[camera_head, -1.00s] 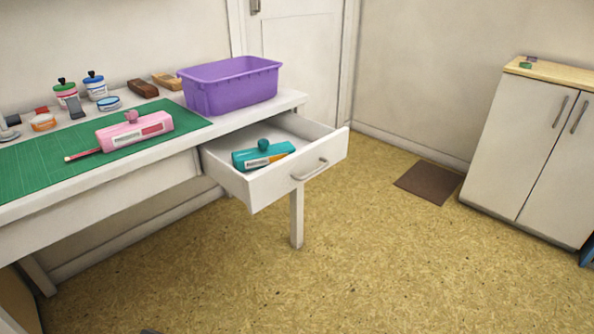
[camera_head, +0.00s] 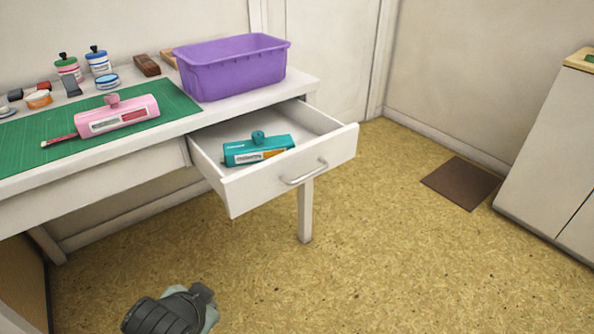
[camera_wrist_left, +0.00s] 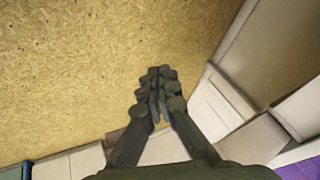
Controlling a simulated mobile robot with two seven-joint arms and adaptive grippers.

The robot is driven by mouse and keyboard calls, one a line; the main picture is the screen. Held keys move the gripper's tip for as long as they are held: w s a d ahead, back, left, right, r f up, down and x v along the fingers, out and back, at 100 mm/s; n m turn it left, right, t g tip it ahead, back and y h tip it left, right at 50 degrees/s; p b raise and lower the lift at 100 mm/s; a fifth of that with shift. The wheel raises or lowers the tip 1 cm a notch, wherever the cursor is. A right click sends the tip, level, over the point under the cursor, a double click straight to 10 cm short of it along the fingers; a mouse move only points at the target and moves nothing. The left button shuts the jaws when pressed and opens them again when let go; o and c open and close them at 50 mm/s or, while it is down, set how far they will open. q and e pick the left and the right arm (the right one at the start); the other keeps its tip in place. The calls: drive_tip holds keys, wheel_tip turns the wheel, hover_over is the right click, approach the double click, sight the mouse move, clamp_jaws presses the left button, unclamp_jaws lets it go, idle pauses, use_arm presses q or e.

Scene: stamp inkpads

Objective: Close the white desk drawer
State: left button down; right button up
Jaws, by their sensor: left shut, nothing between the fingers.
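The white desk drawer (camera_head: 262,181) is pulled out from the right end of the white desk in the head view. Its front has a curved metal handle (camera_head: 305,174). A teal stamp-like block (camera_head: 258,150) with a round knob lies inside the drawer. My left gripper (camera_head: 203,293) is low in the head view, in front of the desk and apart from the drawer. In the left wrist view, its dark fingers (camera_wrist_left: 159,92) are together with nothing between them. Pale furniture shows around them, but I cannot tell its parts apart. My right gripper is in neither view.
On the desk are a purple bin (camera_head: 235,68), a green mat (camera_head: 30,157), a pink block (camera_head: 117,117) and several small pots. A brown mat (camera_head: 461,183) lies on the floor near a white cabinet (camera_head: 545,160). The floor before the drawer is clear.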

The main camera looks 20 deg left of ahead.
use_arm(q)
drive_tip(key=w+d+r+m+t+b, duration=0.3)
drive_tip(key=w+d+r+m+t, duration=0.95)
drive_tip(key=d+r, duration=0.2)
approach(287, 162)
drive_tip(key=shift+m+g, duration=0.35)
drive_tip(key=w, duration=0.1)
drive_tip(key=w+d, duration=0.2)
drive_tip(key=shift+w+d+r, duration=0.15)
drive_tip(key=shift+w+r, duration=0.25)
drive_tip(key=shift+w+a+f, duration=0.1)
drive_tip(key=shift+w+a, duration=0.4)
drive_tip(key=shift+a, duration=0.25)
drive_tip(key=shift+w+a, duration=0.55)
drive_tip(key=shift+a, duration=0.25)
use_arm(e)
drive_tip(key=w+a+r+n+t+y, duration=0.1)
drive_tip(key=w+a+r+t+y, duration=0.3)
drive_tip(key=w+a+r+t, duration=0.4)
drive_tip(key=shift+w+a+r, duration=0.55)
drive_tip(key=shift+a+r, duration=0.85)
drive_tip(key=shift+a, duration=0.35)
